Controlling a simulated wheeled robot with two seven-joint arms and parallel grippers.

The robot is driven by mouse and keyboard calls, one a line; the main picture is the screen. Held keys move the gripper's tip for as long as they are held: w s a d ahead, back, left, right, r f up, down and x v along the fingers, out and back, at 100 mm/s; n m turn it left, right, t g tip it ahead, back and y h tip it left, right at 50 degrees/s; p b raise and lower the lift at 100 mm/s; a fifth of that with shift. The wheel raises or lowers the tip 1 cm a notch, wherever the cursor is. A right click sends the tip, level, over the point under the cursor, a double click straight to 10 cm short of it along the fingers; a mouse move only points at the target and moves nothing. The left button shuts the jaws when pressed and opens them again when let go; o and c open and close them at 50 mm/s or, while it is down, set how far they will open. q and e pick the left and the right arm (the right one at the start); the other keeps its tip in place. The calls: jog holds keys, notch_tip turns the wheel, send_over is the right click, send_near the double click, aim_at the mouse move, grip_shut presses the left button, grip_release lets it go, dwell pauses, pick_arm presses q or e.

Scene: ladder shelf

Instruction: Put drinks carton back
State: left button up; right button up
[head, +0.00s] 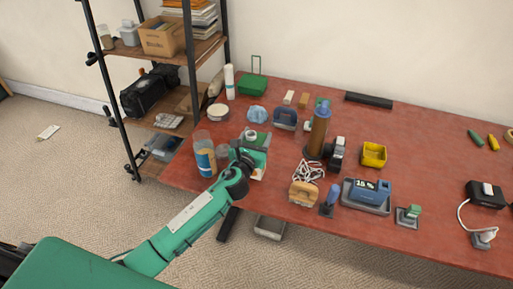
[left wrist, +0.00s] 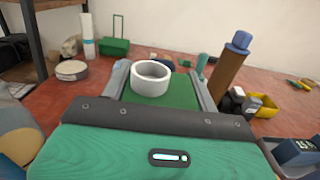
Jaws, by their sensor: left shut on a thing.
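The drinks carton (head: 259,173) shows in the head view near the left end of the red table, with white and green sides, partly hidden by my left gripper (head: 254,147). In the left wrist view its green top (left wrist: 165,104) and round white cap (left wrist: 152,78) stand between the two grey fingers of my left gripper (left wrist: 160,88). The gripper is shut on the carton. I cannot tell whether the carton's base touches the table. My right gripper is not in view.
A clear jar with a blue label (head: 205,160) stands close left of the carton. A ladder shelf (head: 185,52) is beyond the table's left end, holding a box and a black bag. A brown cylinder (head: 317,132) and yellow bin (head: 373,154) stand to the right.

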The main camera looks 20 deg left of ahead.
pick_arm(q)
jog(key=shift+f+b, duration=0.6)
jog(key=shift+f, duration=1.5)
jog(key=shift+f, duration=0.15)
jog(key=o, duration=1.4)
jog(key=s+b, duration=0.1)
jog(key=s, duration=1.1)
jog(key=shift+a, duration=0.2)
